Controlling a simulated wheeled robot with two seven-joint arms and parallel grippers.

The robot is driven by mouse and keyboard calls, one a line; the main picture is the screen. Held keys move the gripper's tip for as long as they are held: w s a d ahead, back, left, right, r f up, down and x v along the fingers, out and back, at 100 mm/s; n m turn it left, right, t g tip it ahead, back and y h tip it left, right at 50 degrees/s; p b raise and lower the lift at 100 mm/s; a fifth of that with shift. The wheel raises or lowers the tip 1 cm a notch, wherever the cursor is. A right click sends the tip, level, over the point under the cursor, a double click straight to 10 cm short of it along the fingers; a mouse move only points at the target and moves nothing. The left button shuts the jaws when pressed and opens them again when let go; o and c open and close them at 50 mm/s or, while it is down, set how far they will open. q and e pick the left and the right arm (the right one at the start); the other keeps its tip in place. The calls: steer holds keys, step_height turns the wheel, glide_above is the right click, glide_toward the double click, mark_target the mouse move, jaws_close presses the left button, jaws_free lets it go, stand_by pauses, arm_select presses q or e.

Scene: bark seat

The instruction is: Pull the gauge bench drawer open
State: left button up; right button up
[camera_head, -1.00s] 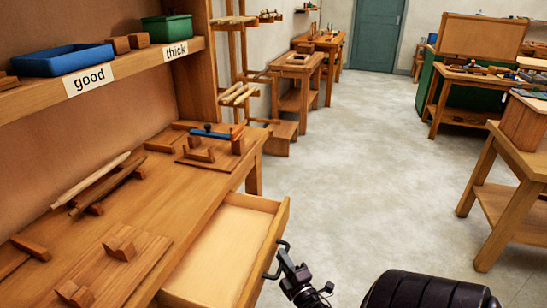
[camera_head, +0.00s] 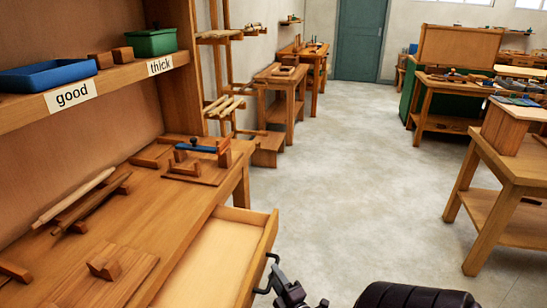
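The gauge bench (camera_head: 150,200) stands along the left. Its drawer (camera_head: 215,257) is pulled out to the right, and its pale inside looks empty in the part that shows. A dark handle (camera_head: 270,272) sits on the drawer's front panel. My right gripper (camera_head: 278,284) is at the bottom edge, right at the handle. Its fingers are small, dark and partly cut off, so I cannot tell whether they are closed around the handle. My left gripper is not in view.
A shelf above the bench holds a blue tray (camera_head: 45,77) and a green tray (camera_head: 152,42), with labels "good" and "thick". Another wooden table (camera_head: 505,185) stands at the right. The grey floor (camera_head: 350,170) between is clear.

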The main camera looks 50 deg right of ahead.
steer(key=v, duration=0.6)
stand_by(0.4)
